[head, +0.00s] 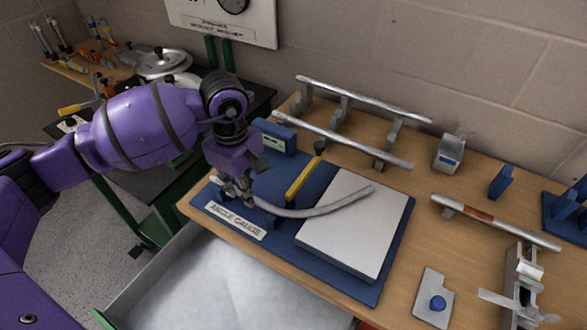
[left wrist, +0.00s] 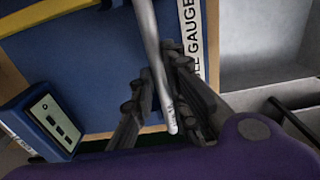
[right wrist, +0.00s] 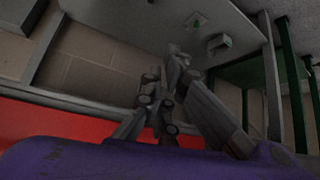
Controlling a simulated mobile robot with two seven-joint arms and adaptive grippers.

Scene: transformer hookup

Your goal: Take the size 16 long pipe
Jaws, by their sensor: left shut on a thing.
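My left gripper (head: 238,197) is shut on the left end of a bent grey pipe (head: 318,211) over the blue angle gauge board (head: 398,240). The pipe curves right across the pale plate (head: 352,222). In the left wrist view the pipe (left wrist: 150,40) runs between the fingers (left wrist: 160,88), with small unreadable marking near its end. Two long straight pipes, one at the back (head: 365,99) and one in front (head: 342,140), lie on grey supports; their size marks are not readable. My right gripper (right wrist: 165,90) appears shut and empty in the right wrist view, away from the pipes.
A yellow bar (head: 304,180) and a blue display box (head: 274,137) are on the gauge board. A shorter pipe with a reddish band (head: 494,221) lies at the right. A pale bin (head: 210,275) is below the table's front edge. A dark cart with pots (head: 163,63) stands left.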

